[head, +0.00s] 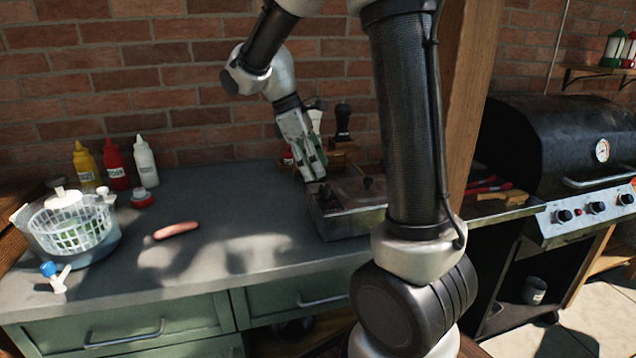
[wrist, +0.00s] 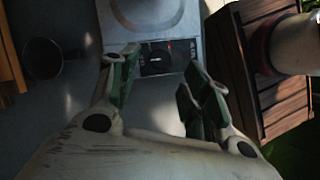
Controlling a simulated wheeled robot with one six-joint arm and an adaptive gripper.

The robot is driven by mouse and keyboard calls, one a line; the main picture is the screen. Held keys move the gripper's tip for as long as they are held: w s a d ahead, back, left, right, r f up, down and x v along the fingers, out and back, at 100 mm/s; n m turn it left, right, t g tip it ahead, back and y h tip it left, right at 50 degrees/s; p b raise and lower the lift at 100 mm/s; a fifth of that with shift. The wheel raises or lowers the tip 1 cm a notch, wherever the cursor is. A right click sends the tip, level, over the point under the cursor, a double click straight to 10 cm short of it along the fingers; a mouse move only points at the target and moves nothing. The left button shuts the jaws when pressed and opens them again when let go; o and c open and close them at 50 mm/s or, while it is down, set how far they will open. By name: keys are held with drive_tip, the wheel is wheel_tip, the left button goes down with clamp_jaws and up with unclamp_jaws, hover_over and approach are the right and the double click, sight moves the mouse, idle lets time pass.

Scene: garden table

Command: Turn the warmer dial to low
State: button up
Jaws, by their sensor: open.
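The warmer (head: 345,222) is a low metal box with a lidded top on the counter, partly hidden behind my arm. In the wrist view the warmer (wrist: 150,14) is at the top, with a dark panel on its near end. The round black dial (wrist: 155,58) sits in that panel, with small orange and red marks near it. I cannot read its setting. My gripper (head: 313,172) is at the warmer's left end, pointing down. In the wrist view my gripper (wrist: 162,62) is open, with its fingers either side of the dial and nothing clearly held.
A slatted wooden crate (wrist: 268,85) stands close on the right in the wrist view. A sausage (head: 176,230), a salad spinner (head: 72,228) and sauce bottles (head: 116,166) are on the counter's left. The counter (head: 245,205) between sausage and warmer is clear. A grill (head: 560,150) stands at right.

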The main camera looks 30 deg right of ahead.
sight(325, 186)
drive_tip(key=x, duration=0.5)
drive_tip(key=shift+s+d+f, duration=0.1)
drive_tip(key=shift+f, duration=0.05)
drive_tip(key=shift+c, duration=0.2)
drive_tip(key=c, duration=1)
